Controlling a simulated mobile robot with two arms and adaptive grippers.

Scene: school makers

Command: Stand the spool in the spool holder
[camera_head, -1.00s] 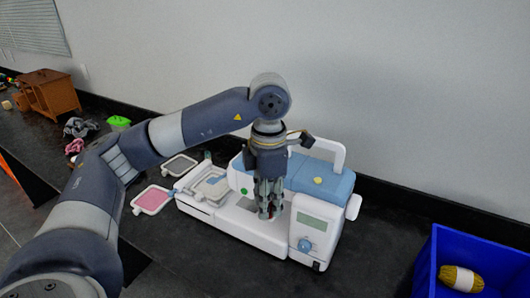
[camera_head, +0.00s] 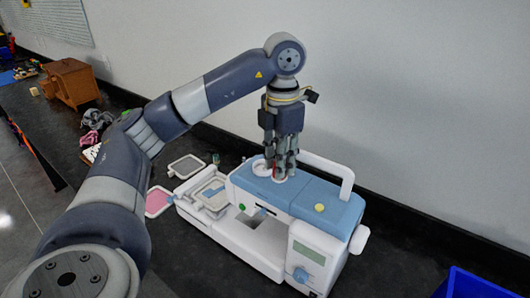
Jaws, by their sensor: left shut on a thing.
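The white and blue sewing machine (camera_head: 330,200) stands on the dark counter. On the back left of its blue top is a white round recess (camera_head: 262,168), which looks like the spool holder. My left gripper (camera_head: 281,176) points straight down at the top, just right of this recess. Its fingers are shut on the spool, which they hide almost fully; only a small reddish and white bit shows at the tips. I cannot tell whether the spool touches the machine top. My right gripper is not in view.
Embroidery hoops (camera_head: 185,166) lie left of the machine, one with pink cloth (camera_head: 158,200). The machine's white carry handle (camera_head: 335,172) rises right of my gripper. A blue bin (camera_head: 480,284) is at the lower right. A wooden cabinet (camera_head: 72,82) stands far left.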

